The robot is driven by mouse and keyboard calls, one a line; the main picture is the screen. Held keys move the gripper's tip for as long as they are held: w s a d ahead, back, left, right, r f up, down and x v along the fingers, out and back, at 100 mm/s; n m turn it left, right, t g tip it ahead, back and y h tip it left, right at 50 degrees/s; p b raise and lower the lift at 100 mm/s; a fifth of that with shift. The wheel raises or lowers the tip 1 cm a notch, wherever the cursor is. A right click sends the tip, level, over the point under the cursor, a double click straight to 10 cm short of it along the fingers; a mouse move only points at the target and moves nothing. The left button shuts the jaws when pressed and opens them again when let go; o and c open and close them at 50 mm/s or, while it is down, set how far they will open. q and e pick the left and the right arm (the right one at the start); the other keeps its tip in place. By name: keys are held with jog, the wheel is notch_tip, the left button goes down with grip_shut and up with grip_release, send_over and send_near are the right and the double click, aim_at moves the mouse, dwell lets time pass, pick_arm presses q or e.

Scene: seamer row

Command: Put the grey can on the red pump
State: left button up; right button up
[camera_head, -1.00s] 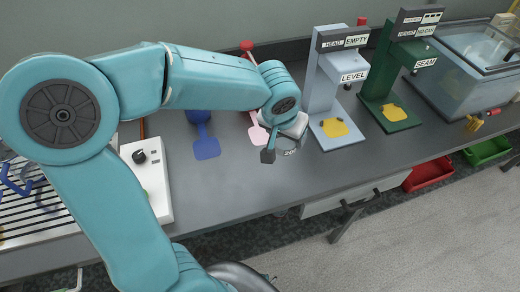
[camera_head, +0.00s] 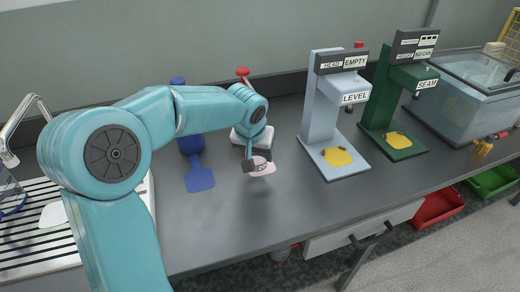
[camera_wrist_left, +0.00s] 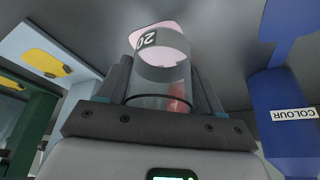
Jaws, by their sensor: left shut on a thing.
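My left gripper (camera_head: 254,164) is shut on the grey can, seen as a clear, greyish cylinder with a "20" label in the left wrist view (camera_wrist_left: 160,75). In the head view the can (camera_head: 261,163) is small and overlaps the pink plate (camera_head: 269,171) at the front of the red pump. I cannot tell whether it touches the plate. The red pump shows its red top (camera_head: 243,72) behind my left arm; its middle is mostly hidden. The pink plate also shows beyond the can in the left wrist view (camera_wrist_left: 160,28). My right gripper is not in view.
A blue pump (camera_head: 199,180) stands left of the red one. A pale-blue LEVEL machine (camera_head: 322,105) and a green SEAM machine (camera_head: 378,100), both with yellow pads, stand to the right. A clear tank (camera_head: 460,100) is at far right.

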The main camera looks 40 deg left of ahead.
pick_arm(q)
jog(key=w, duration=0.1)
jog(key=w+a, duration=0.1)
jog(key=shift+w+a, duration=0.3)
jog(key=shift+w, duration=0.05)
jog(key=shift+w+a, duration=0.2)
jog(key=shift+w, duration=0.25)
notch_tip(320, 180, down, 4)
jog(key=shift+r, duration=0.15)
jog(key=shift+b, duration=0.3)
jog(key=o, duration=1)
